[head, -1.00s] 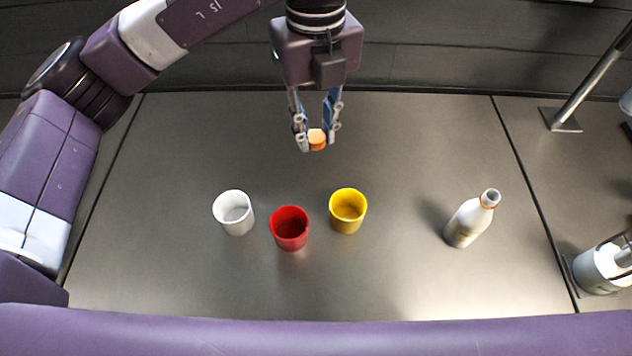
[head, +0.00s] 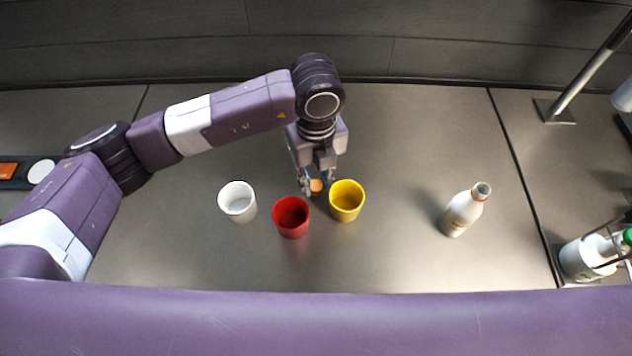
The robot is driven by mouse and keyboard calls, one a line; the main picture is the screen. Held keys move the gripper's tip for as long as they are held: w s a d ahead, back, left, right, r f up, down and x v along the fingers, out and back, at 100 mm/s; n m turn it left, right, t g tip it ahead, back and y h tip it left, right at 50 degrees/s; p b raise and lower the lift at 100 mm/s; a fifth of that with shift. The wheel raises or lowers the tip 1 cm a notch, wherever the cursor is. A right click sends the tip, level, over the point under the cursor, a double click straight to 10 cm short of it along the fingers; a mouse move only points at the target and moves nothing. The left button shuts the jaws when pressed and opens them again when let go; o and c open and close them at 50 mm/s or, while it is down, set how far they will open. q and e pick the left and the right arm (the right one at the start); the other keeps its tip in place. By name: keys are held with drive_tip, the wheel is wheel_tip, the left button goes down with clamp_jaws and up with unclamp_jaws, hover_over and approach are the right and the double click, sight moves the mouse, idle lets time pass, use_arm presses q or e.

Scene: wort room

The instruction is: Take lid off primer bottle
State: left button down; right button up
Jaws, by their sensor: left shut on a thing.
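The white primer bottle (head: 462,212) stands upright on the metal table at the right, its neck open with no lid on it. My left gripper (head: 316,187) is shut on a small orange lid (head: 316,185). It holds the lid low, just behind the gap between the red cup and the yellow cup. I cannot tell whether the lid touches the table. My right gripper is not in view.
A white cup (head: 237,201), a red cup (head: 291,217) and a yellow cup (head: 346,201) stand close together near the gripper. A metal stand (head: 556,110) and a white container (head: 585,258) are at the right. The table is clear between the yellow cup and the bottle.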

use_arm(q)
wheel_tip(320, 180, down, 2)
drive_tip(key=shift+f, duration=0.1)
drive_tip(key=shift+f, duration=0.25)
drive_tip(key=c, duration=1.7)
unclamp_jaws()
drive_tip(key=shift+r, duration=0.1)
drive_tip(key=shift+r, duration=0.1)
